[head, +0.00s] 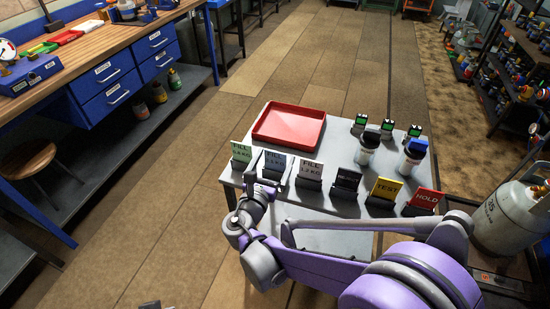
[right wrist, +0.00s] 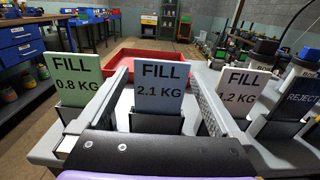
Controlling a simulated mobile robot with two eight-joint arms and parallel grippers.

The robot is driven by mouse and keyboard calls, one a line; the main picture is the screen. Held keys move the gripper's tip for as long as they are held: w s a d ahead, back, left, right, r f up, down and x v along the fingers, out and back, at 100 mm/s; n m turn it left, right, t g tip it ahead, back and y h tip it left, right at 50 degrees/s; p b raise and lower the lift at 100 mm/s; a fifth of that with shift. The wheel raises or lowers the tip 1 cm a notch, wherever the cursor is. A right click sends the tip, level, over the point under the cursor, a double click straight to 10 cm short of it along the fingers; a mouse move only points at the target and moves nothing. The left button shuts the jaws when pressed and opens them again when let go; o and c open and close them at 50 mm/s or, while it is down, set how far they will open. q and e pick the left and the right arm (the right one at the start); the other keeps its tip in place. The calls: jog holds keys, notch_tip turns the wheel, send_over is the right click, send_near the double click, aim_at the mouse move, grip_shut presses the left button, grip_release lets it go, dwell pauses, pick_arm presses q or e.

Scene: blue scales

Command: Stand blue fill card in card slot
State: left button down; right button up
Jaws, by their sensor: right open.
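The blue fill card (right wrist: 158,90), marked FILL 2.1 KG, stands upright in a black card slot (right wrist: 155,123) in the right wrist view. In the head view the blue card (head: 275,160) is in the front row on the grey table. My right gripper (right wrist: 155,100) is open, with one finger on each side of the card; contact cannot be made out. In the head view my right gripper (head: 265,186) is at the card's near side and hides its lower part and slot. A small dark tip at the bottom edge of the head view may be my left gripper.
Green (head: 241,152) and white (head: 310,170) fill cards flank the blue one. Black, yellow (head: 384,190) and red (head: 424,200) cards stand further right. A red tray (head: 290,127) lies behind, with jars (head: 367,149) to the right. A gas cylinder (head: 510,216) stands beside the table.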

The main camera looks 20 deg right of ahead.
jog(key=v, duration=1)
jog(key=s+d+f+m+g+y+p, duration=0.25)
jog(key=s+d+m+g+p, duration=0.5)
jog(key=d+m, duration=0.55)
jog(key=s+a+r+m+g+y+p, duration=0.2)
jog(key=s+m+y, duration=0.5)
jog(key=m, duration=0.9)
jog(key=s+a+p, duration=0.1)
jog(key=s+a, duration=0.1)
jog(key=s, duration=0.1)
jog(key=shift+s+r, duration=0.25)
jog(key=shift+r, duration=0.1)
